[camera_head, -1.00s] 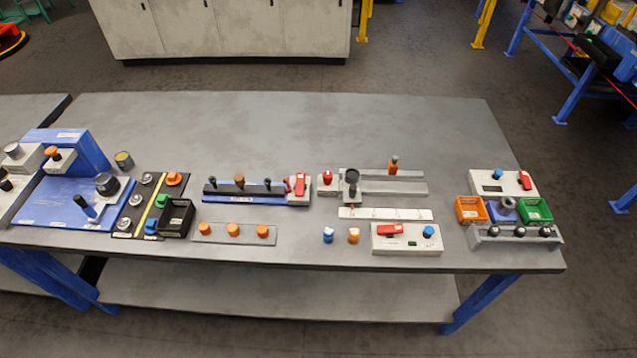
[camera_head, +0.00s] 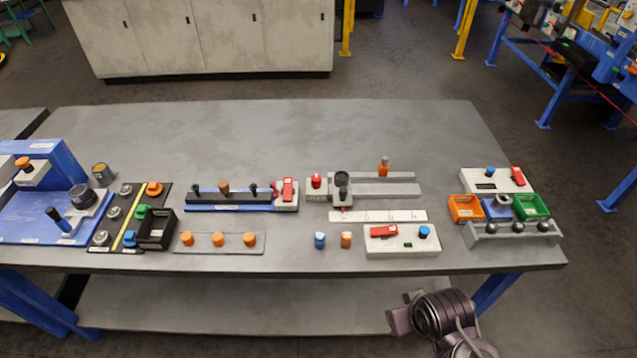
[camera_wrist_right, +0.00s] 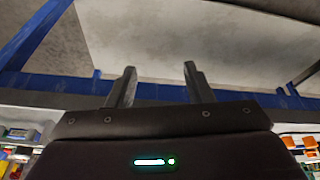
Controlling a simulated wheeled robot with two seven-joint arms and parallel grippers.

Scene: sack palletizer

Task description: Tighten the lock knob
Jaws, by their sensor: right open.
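Several knobs stand on the grey bench, and I cannot tell for sure which is the lock knob. An orange knob (camera_head: 384,164) stands upright at the back of the grey slide fixture (camera_head: 400,189). A dark round-topped post (camera_head: 342,183) and a red knob (camera_head: 316,181) are at the fixture's left end. My right arm (camera_head: 440,315) shows in the head view at the lower right, in front of the bench and away from all knobs. In the right wrist view my right gripper (camera_wrist_right: 160,72) has its two fingers apart with nothing between them. My left gripper is not in view.
In front of the slide fixture lie a white scale strip (camera_head: 378,216) and a white box (camera_head: 401,241) with a red lever and blue knob. Orange (camera_head: 466,209) and green bins (camera_head: 531,206) stand to the right. The bench's back half is clear.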

